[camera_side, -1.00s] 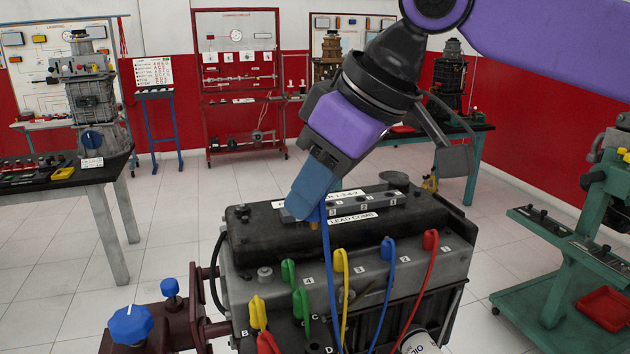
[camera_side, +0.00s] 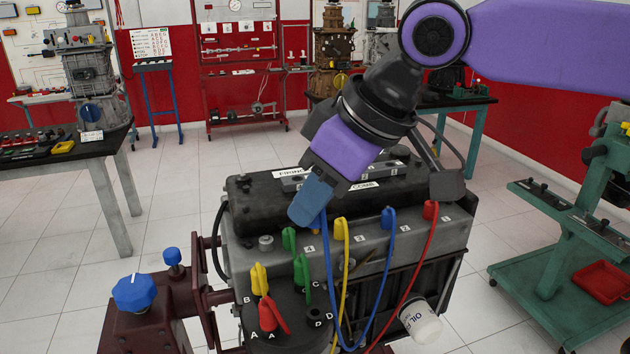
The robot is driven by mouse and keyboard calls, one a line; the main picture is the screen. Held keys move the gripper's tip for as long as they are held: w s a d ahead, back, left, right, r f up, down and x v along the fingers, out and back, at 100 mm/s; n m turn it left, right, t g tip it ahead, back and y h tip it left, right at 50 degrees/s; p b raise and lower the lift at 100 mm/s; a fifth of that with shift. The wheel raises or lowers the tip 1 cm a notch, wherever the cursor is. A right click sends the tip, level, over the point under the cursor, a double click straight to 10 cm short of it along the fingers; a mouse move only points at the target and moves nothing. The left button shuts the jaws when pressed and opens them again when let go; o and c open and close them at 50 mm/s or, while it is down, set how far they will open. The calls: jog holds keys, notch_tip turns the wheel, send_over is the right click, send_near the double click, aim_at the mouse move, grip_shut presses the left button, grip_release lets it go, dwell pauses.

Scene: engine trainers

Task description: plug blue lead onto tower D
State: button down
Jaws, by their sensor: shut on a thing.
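My gripper (camera_side: 306,212) has its blue fingers closed above the front of the engine's top. The blue lead (camera_side: 329,270) rises to the fingertips; its held end is hidden by them. From there the lead loops down the engine's front and up to a blue boot (camera_side: 388,219) on the engine's upper ledge. Tower D (camera_side: 317,314) is a bare dark post with a D label beside it, below my gripper and apart from it. Beside it, a red boot (camera_side: 268,313) sits at A, a yellow boot (camera_side: 259,278) at B and a green boot (camera_side: 302,270) at C.
The yellow lead (camera_side: 345,275) runs close to the right of the blue lead. The red lead (camera_side: 415,270) and a white oil filter (camera_side: 420,321) are further right. The lead comb (camera_side: 372,182) lies behind my gripper. A blue knob (camera_side: 135,293) stands at left.

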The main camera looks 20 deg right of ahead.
notch_tip(320, 180, down, 8)
jog(key=shift+r, duration=0.2)
dwell(1.1)
jog(key=shift+f, duration=0.15)
dwell(0.4)
jog(key=shift+f, duration=2.55)
jog(key=shift+f, duration=0.9)
dwell(0.5)
jog(key=c, duration=0.9)
grip_release()
jog(key=v, duration=1.7)
jog(key=shift+d+r, duration=0.1)
jog(key=shift+d, duration=0.05)
